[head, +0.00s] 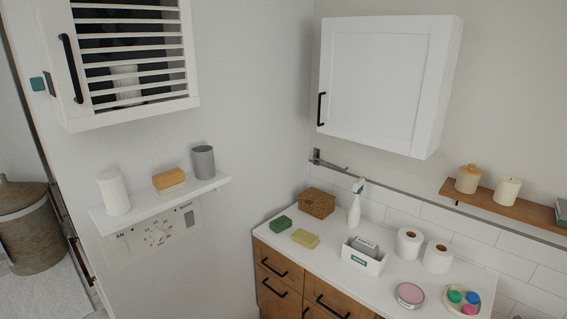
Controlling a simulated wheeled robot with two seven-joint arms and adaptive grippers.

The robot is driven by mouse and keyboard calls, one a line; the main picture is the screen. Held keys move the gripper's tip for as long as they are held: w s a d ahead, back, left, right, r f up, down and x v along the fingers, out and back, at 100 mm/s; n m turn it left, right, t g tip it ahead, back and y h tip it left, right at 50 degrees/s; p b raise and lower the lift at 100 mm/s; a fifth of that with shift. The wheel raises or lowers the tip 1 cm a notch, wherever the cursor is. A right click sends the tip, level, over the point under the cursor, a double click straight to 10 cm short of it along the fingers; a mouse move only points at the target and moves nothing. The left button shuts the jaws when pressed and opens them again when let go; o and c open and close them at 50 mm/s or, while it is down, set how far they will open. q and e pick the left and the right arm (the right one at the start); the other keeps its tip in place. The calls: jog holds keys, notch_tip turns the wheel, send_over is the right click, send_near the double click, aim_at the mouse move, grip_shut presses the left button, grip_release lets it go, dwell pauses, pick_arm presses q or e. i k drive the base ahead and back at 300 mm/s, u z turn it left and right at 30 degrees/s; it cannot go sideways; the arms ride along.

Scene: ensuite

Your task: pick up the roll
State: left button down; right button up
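Two white paper rolls with brown cores stand upright on the white counter, close beside each other. One roll (408,244) is nearer the wall corner, and the other roll (437,258) is to its right. A plain white cylinder (114,191) stands on the left wall shelf; I cannot tell if it is also a roll. Neither of my grippers is in view.
A white cabinet (385,85) hangs above.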

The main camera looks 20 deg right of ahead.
aim_at(438, 257)
jog(key=z, duration=0.8)
jog(key=i, duration=1.35)
jog(key=z, duration=0.75)
